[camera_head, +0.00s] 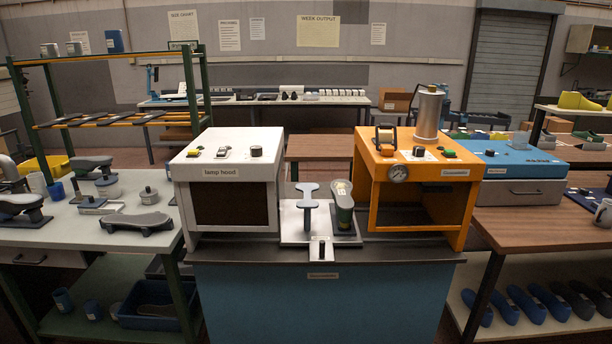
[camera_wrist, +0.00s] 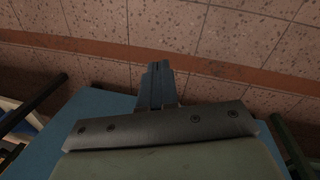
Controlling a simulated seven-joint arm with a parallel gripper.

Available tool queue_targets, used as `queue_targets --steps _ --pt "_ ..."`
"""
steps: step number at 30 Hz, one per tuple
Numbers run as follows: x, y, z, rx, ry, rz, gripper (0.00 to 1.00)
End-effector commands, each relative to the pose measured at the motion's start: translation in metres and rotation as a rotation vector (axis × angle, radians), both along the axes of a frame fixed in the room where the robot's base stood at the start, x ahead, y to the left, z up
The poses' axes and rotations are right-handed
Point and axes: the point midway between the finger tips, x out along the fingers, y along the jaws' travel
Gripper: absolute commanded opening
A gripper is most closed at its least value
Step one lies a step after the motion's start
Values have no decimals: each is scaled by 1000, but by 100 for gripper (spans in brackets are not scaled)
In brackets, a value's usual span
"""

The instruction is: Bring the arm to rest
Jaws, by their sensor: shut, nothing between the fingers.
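My gripper (camera_wrist: 158,70) shows in the wrist view, its two dark fingers together with nothing between them. It is over a speckled, tiled surface crossed by a reddish-brown band. A blue surface (camera_wrist: 90,110) lies beneath and to the left of the gripper body. My arm and gripper are not seen in the head view.
A white lamp hood box (camera_head: 213,166) and an orange machine (camera_head: 430,169) flank the plate. The left table (camera_head: 85,238) holds several lasts and metal parts. The right table (camera_head: 535,228) holds a blue-topped box (camera_head: 515,160). The middle bench's front edge is clear.

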Motion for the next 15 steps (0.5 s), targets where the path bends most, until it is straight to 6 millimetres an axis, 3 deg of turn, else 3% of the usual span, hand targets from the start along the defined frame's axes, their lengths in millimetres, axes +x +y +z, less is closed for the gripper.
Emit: queue_targets --steps 1,9,15 --pt "-32 -14 -5 2 59 -37 0" --pt "-170 -53 -19 33 356 -205 0" --pt "-242 -60 -13 66 517 -294 0"
